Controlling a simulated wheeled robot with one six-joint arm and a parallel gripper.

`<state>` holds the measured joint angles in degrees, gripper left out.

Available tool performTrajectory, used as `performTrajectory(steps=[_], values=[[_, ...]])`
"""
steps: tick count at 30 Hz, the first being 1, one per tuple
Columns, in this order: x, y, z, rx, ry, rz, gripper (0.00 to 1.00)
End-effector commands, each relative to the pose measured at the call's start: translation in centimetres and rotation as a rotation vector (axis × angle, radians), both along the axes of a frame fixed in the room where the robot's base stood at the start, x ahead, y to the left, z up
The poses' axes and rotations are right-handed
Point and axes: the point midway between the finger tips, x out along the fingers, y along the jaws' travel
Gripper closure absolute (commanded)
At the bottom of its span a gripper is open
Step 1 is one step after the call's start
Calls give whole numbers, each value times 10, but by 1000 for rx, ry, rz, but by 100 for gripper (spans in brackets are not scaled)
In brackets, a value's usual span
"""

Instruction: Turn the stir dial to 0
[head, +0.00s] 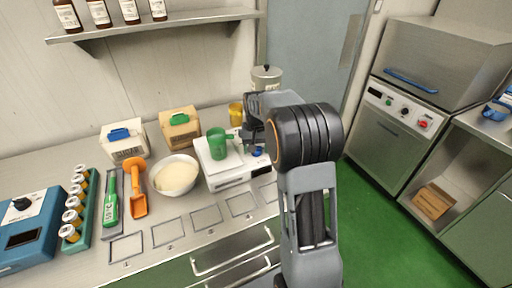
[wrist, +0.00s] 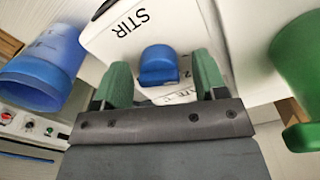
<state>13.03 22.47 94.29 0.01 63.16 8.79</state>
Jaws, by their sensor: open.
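The stir dial (wrist: 158,65) is a blue knob on a white panel (wrist: 120,45) printed "STIR" in the wrist view. My gripper (wrist: 163,78) is open, with one green-padded finger on each side of the dial and a gap visible to both. Printed marks below the dial are partly hidden by my gripper, so the dial's setting cannot be read. In the head view my gripper (head: 258,146) is at the right end of the white machine (head: 225,178). My arm hides much of that spot.
A green mug (head: 217,146) stands on the white machine and shows close by in the wrist view (wrist: 300,75). A blue cup (wrist: 45,65) is on the other side. A white bowl (head: 176,175), orange scoop (head: 137,190) and blue device (head: 25,230) are further left.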

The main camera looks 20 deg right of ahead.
Motion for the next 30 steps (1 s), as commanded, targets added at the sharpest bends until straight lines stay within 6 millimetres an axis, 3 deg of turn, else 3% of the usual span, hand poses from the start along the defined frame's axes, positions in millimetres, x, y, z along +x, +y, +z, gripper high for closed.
performTrajectory(steps=[5,21,30], values=[[0,0,8,-1,-2,0,35],[0,0,109,-1,-3,0,35],[0,1,136,0,-1,1,35]])
